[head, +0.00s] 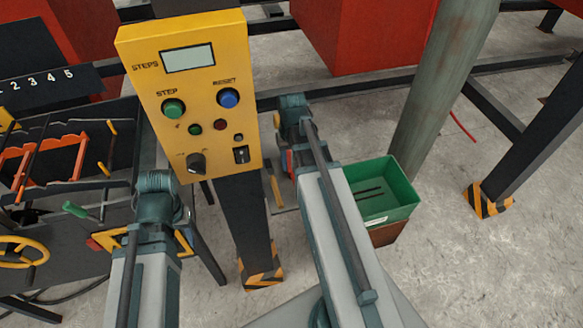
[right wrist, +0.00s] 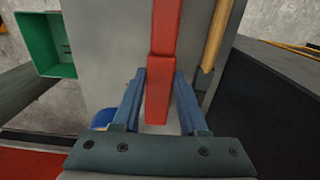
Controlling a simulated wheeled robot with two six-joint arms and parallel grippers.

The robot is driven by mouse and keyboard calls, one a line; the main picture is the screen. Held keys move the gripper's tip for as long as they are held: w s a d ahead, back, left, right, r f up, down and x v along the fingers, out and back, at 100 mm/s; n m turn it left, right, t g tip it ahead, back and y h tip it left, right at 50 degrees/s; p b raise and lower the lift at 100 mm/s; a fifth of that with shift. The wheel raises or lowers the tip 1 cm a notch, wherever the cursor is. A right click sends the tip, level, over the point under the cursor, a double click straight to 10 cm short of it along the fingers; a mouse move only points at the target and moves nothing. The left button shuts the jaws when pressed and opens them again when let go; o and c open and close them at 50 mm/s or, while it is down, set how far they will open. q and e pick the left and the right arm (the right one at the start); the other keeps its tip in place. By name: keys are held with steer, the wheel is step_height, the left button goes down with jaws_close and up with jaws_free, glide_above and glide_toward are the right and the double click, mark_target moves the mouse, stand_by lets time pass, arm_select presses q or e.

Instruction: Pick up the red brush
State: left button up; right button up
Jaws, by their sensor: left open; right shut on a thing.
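The red brush (right wrist: 164,45) shows in the right wrist view as a long red handle running from the top edge down between the fingers. My right gripper (right wrist: 160,77) is shut on it. The brush's far end is out of that view. In the head view a small bit of red (head: 290,162) shows beside my right wrist, and the right fingers are mostly hidden by my arm. My left gripper (head: 157,188) is by the lower left of the yellow control panel, open; its fingers are hard to make out.
The yellow control panel (head: 190,95) stands on a dark post between my arms. A green bin (head: 385,192) is right of my right arm. A wooden handle (right wrist: 214,35) lies close beside the brush. A dark machine with a yellow handwheel (head: 22,252) is at left.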

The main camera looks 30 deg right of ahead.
jaws_close()
steer(key=shift+r, duration=0.15)
step_height(320, 180, up, 10)
steer(key=p, duration=1)
